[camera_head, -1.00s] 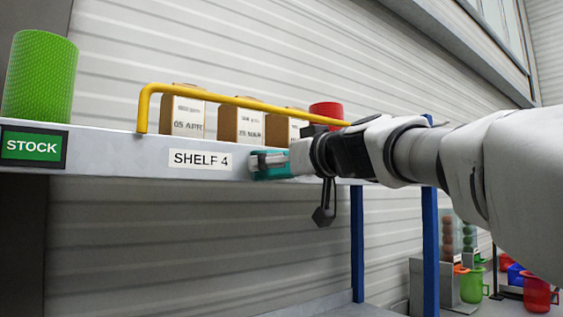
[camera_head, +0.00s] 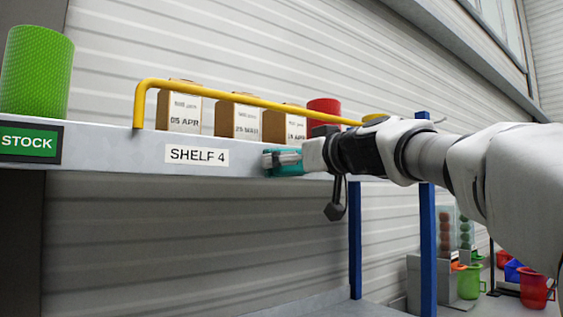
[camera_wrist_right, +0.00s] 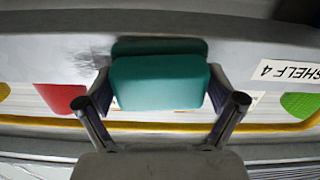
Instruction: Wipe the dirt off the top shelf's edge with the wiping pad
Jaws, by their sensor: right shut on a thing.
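The top shelf's edge (camera_head: 100,148) is a pale grey front face with a white SHELF 4 label (camera_head: 197,155). My right gripper (camera_head: 290,158) is shut on the teal wiping pad (camera_head: 285,171), to the right of the label. In the right wrist view the pad (camera_wrist_right: 160,83) sits between both fingers of the gripper (camera_wrist_right: 160,95), in front of the edge (camera_wrist_right: 40,50). It looks close against the edge; contact is hard to tell. Faint dark dirt smudges (camera_wrist_right: 85,55) show on the edge at the pad's left there. My left gripper is not in view.
A yellow rail (camera_head: 235,98) runs above the shelf's front. Behind it stand several cardboard boxes (camera_head: 180,112) and a red container (camera_head: 324,108). A green cylinder (camera_head: 38,72) and STOCK sign (camera_head: 28,143) are at left. Blue posts (camera_head: 427,230) stand below right.

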